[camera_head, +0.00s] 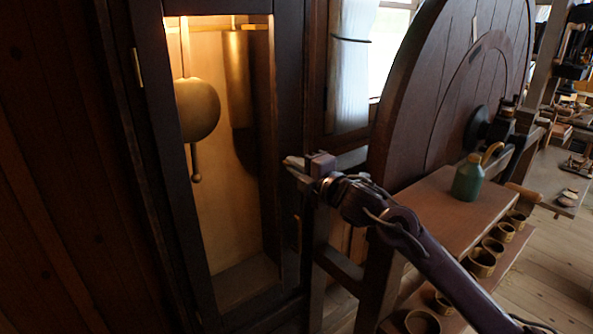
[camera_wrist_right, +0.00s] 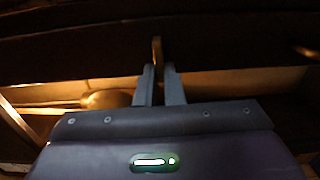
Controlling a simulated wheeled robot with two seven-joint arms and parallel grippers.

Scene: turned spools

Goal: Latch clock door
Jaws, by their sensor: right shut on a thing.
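The tall clock's dark wooden door (camera_head: 290,110) frames a lit interior with a brass pendulum bob (camera_head: 198,108) and a hanging brass cylinder (camera_head: 236,75). My right gripper (camera_head: 288,163) is at the door's right stile. In the right wrist view, its two fingers (camera_wrist_right: 158,72) close on a small upright brass piece (camera_wrist_right: 157,48), which looks like the latch; the head view hides most of it. The door looks in line with the case, but I cannot tell whether it is fully flush. My left gripper is not in view.
A brass hinge (camera_head: 137,68) is on the door's left side, and a thin brass fitting (camera_head: 297,232) is low on the right.

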